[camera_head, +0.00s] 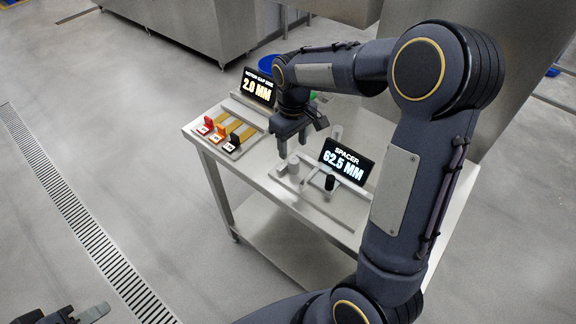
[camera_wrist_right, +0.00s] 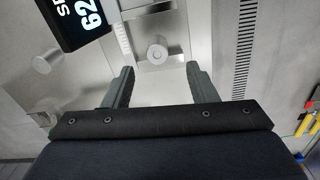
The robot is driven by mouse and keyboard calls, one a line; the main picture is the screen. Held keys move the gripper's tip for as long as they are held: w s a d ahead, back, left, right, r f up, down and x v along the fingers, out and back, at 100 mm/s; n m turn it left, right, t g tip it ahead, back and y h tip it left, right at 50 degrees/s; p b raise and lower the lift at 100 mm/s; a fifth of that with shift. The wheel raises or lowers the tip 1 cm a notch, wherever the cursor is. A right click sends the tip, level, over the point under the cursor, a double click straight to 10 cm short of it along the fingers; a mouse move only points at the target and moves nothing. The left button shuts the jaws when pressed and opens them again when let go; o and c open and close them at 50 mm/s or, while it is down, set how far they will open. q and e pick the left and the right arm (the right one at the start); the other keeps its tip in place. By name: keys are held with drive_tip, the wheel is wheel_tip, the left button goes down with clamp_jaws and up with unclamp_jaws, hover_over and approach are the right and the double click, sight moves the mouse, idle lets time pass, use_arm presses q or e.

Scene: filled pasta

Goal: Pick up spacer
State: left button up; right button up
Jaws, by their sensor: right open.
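A silver cylindrical spacer (camera_head: 293,165) stands upright on a flat metal fixture, just below my right gripper (camera_head: 291,143) in the head view. In the right wrist view a silver cylinder (camera_wrist_right: 158,50) sits on a square plate, beyond and between the tips of my right gripper (camera_wrist_right: 160,78). The fingers are spread, with nothing between them. A black-topped cylinder (camera_head: 329,183) and another silver cylinder (camera_head: 337,132) stand nearby. A sign (camera_head: 346,162) reads "SPACER 62.5 MM". My left gripper (camera_head: 85,314) is at the bottom left corner, partly cut off, away from the table.
The metal table (camera_head: 262,187) also bears a tray with red, orange and black pieces (camera_head: 221,133) at its left. A second sign (camera_head: 258,87) reads "2.0 MM". A blue bin (camera_head: 268,63) is behind. The floor left of the table is open.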

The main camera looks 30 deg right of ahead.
sight(294, 160)
drive_tip(key=f+p, duration=0.1)
drive_tip(key=f, duration=0.6)
drive_tip(key=shift+d+f, duration=0.2)
drive_tip(key=shift+c, duration=0.2)
clamp_jaws()
drive_tip(key=shift+r, duration=0.2)
